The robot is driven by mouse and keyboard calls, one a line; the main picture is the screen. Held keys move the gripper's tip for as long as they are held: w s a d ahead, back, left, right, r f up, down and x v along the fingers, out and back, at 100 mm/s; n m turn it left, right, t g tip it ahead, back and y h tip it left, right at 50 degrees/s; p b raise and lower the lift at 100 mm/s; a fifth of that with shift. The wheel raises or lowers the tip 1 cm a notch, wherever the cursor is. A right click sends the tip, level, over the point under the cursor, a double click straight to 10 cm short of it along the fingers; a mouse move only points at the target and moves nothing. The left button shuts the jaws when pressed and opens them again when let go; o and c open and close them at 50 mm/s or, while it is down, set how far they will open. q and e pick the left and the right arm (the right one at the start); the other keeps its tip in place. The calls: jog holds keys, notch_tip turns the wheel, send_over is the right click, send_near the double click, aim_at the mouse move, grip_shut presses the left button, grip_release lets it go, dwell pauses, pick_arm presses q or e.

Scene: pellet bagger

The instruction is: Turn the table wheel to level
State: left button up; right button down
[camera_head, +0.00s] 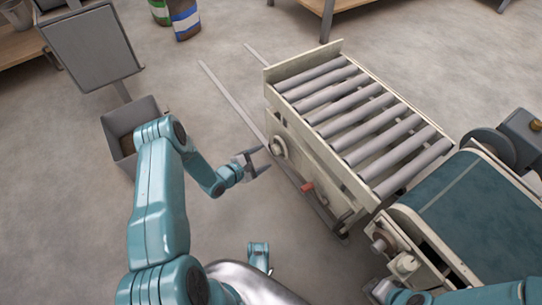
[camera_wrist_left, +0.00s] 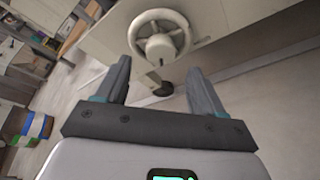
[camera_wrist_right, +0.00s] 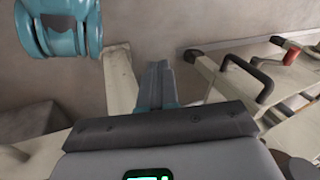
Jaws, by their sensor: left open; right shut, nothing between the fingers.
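The table wheel (camera_head: 279,147) is a pale handwheel on the side of the roller table (camera_head: 297,132). In the left wrist view the wheel (camera_wrist_left: 160,38) shows its rim, spokes and hub, just beyond my fingertips. My left gripper (camera_head: 264,160) is open and points at the wheel, a short gap away and empty. Its two fingers (camera_wrist_left: 164,80) stand either side of the hub in that view. My right gripper (camera_wrist_right: 160,75) is shut and empty, away from the wheel. In the head view the right gripper is hard to make out near the bottom edge.
A red-handled lever (camera_head: 307,187) sits low on the table's side. A green belt conveyor (camera_head: 475,205) stands at the right, close to my right arm. A grey bin (camera_head: 122,130) stands at the left. Floor rails (camera_head: 232,98) run by the table. Open floor lies left of the table.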

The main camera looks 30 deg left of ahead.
pick_arm(q)
jog(key=shift+b+x, duration=0.65)
jog(key=shift+x, duration=1.7)
jog(key=c, duration=1)
jog(key=shift+c, duration=0.2)
jog(key=shift+d, duration=0.1)
